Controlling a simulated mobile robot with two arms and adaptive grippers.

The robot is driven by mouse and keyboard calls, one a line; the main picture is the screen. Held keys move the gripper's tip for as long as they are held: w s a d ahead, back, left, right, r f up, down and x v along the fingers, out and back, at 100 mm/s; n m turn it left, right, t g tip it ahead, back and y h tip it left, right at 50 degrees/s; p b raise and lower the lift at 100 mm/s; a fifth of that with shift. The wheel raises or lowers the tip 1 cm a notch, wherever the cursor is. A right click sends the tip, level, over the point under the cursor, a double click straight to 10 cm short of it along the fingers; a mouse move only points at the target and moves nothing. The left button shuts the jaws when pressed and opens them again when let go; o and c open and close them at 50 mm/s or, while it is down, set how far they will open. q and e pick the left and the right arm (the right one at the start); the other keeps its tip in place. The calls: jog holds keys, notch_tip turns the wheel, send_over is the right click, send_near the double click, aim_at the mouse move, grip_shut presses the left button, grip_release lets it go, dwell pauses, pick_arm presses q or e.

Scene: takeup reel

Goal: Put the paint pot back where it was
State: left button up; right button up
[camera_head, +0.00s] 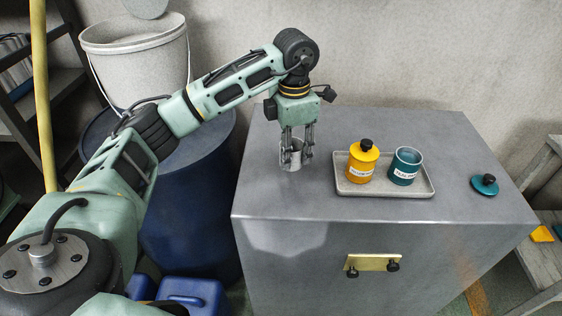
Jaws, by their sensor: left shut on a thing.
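My left gripper (296,156) points down over the left part of the grey cabinet top and is shut on a small grey cup (292,164). The fingers partly hide the cup; I cannot tell whether it touches the top. To its right, a shallow grey tray (430,187) holds two paint pots. The yellow pot (358,171) is upright with its yellow, black-knobbed lid on. The teal pot (404,174) beside it is upright and open. A teal lid with a black knob (484,184) lies on the cabinet top, right of the tray. My right gripper is not in view.
The grey cabinet (300,207) has free top surface around the tray. Left of it stand a dark blue barrel (190,215) and a pale bucket (135,60). A grey shelf (545,255) is at the right edge. A wall is behind.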

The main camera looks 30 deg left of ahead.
pick_arm(q)
jog(key=shift+s+a+f, duration=0.6)
jog(key=shift+s+a, duration=0.05)
jog(key=shift+a, duration=0.2)
jog(key=shift+s+f+p, duration=0.1)
jog(key=shift+f+p, duration=0.1)
jog(key=shift+p, duration=0.1)
notch_tip(320, 180, down, 3)
jog(key=shift+f+p, duration=0.15)
jog(key=shift+p, duration=0.55)
jog(key=shift+a+f, duration=0.1)
jog(key=shift+f, duration=0.2)
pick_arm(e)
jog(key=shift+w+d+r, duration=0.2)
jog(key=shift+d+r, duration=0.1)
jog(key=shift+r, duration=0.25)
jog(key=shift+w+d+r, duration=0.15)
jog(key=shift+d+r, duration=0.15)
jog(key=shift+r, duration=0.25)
